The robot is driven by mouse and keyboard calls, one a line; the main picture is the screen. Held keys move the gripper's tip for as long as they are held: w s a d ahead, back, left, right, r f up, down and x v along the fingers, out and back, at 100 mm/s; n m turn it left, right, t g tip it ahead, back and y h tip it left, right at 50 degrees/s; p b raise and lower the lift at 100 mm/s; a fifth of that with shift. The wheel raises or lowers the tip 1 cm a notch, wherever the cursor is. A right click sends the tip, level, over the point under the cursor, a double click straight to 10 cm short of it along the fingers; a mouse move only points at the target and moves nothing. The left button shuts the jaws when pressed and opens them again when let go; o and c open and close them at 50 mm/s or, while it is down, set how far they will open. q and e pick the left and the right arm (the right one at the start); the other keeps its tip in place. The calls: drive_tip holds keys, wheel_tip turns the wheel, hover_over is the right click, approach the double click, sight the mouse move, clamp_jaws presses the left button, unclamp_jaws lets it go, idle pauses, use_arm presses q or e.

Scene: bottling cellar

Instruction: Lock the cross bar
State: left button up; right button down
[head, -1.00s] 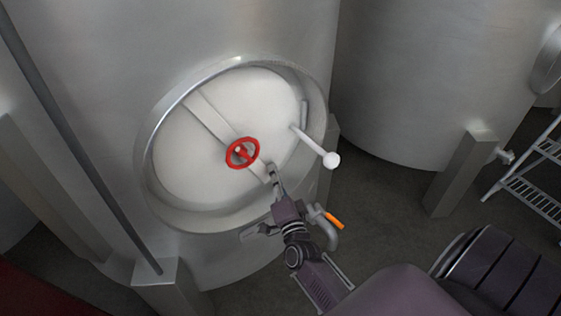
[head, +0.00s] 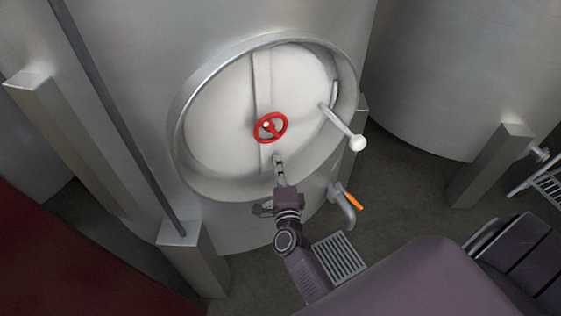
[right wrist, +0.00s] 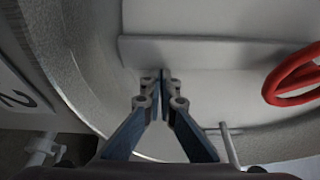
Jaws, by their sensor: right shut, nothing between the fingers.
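The cross bar (head: 262,75) is a pale flat bar across the round white door (head: 215,120), standing almost upright in the head view. A red handwheel (head: 271,128) sits at its middle; it also shows at the right edge of the right wrist view (right wrist: 293,76). My right gripper (head: 279,162) is shut and empty, with its fingertips at the bar's lower end. In the right wrist view the closed fingers (right wrist: 161,80) overlap the bar's end; I cannot tell whether they touch it. My left gripper is not in view.
A white ball-ended lever (head: 345,129) sticks out from the door's right side. A tap with an orange handle (head: 352,201) is low on the tank, right of my wrist. Metal legs (head: 186,262) flank the tank. A floor grate (head: 340,257) lies below.

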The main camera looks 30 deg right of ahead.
drive_tip(key=shift+a+f, duration=0.15)
drive_tip(key=shift+a, duration=0.25)
drive_tip(key=shift+d, duration=0.1)
